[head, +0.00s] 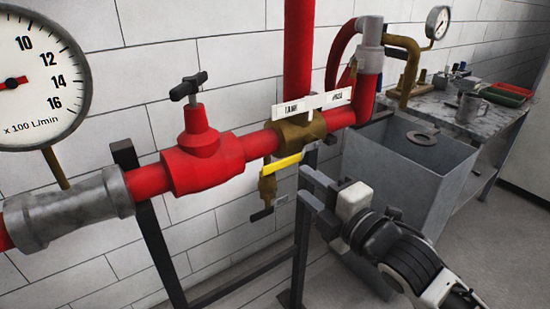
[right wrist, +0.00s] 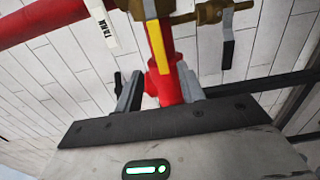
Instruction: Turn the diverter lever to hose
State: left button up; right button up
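The yellow diverter lever (head: 283,164) sits below the brass diverter valve (head: 303,134) on the red pipe. A white plate (head: 312,103) above the valve has a TANK label on its left part and another label on its right. My right gripper (head: 303,182) is open and empty, just right of and below the lever in the head view. In the right wrist view the lever (right wrist: 157,45) shows between the two spread fingers of the gripper (right wrist: 158,80); I cannot tell how deep it reaches between them. My left gripper is not in view.
A red valve (head: 203,155) with a black handle and a large flow gauge (head: 38,80) stand left on the pipe. A small black-handled tap (head: 263,212) hangs below the lever. A grey tank (head: 400,185) and a cluttered bench (head: 460,120) are at right.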

aim_at(281, 166)
jog(key=x, duration=1.1)
jog(key=shift+p, duration=0.3)
jog(key=shift+s, duration=0.1)
grip_shut()
